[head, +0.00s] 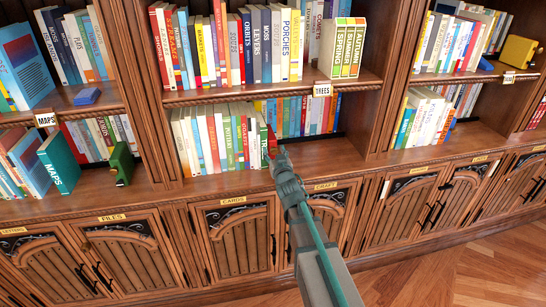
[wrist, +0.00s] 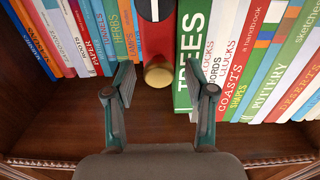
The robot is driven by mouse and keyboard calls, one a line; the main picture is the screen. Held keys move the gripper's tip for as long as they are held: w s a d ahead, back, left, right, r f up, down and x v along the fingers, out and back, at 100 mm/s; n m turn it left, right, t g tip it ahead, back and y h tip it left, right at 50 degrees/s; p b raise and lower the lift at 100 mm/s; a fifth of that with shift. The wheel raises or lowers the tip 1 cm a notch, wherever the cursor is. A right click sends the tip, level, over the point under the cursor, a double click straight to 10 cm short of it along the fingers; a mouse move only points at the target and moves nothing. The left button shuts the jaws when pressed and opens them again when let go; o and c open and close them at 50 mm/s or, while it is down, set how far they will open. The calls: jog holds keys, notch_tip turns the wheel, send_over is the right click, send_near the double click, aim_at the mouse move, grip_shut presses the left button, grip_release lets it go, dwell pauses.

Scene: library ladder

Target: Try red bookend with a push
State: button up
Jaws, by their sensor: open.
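The red bookend (wrist: 156,45) stands on the shelf in the wrist view, with a dark part at its top and a round brass-coloured knob (wrist: 158,75) at its front. It is next to the green TREES book (wrist: 190,60). My gripper (wrist: 164,86) is open, one finger on each side of the knob in the picture. The right finger overlaps the green book's lower part; I cannot tell if it touches. In the head view my gripper (head: 280,155) reaches the lower middle shelf, and only a small red bit of the bookend (head: 271,138) shows above it.
Light-spined books (head: 215,135) and a lower coloured row (head: 305,115) flank the bookend. A TREES label (head: 323,90) hangs on the shelf edge above. A green bookend (head: 121,164) stands at left, a yellow one (head: 518,50) at upper right. Bare shelf lies right of my gripper.

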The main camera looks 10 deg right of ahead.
jog(key=s, duration=0.8)
jog(key=shift+d, duration=0.15)
dwell(0.5)
jog(key=s+d+f+g+h, duration=0.1)
jog(key=s+f+g, duration=0.45)
jog(key=f, duration=0.55)
jog(key=s+d+f+g, duration=0.1)
jog(key=s+f+g, duration=0.3)
jog(key=s+f, duration=0.45)
jog(key=s+d+f+g+h, duration=0.1)
jog(key=s+f+g, duration=0.3)
jog(key=f, duration=0.9)
jog(key=s+a+f+g, duration=0.1)
jog(key=s+f+g, duration=0.2)
jog(key=s, duration=0.9)
jog(key=s+a+f+g+y, duration=0.1)
jog(key=s+f+g, duration=0.3)
jog(key=s+f, duration=0.3)
jog(key=s+a+f+g, duration=0.1)
jog(key=s+f+g, duration=0.3)
jog(key=s, duration=1.2)
notch_tip(320, 180, down, 2)
jog(key=shift+s+a+f, duration=0.1)
jog(key=shift+s+a, duration=0.05)
jog(key=shift+s, duration=0.25)
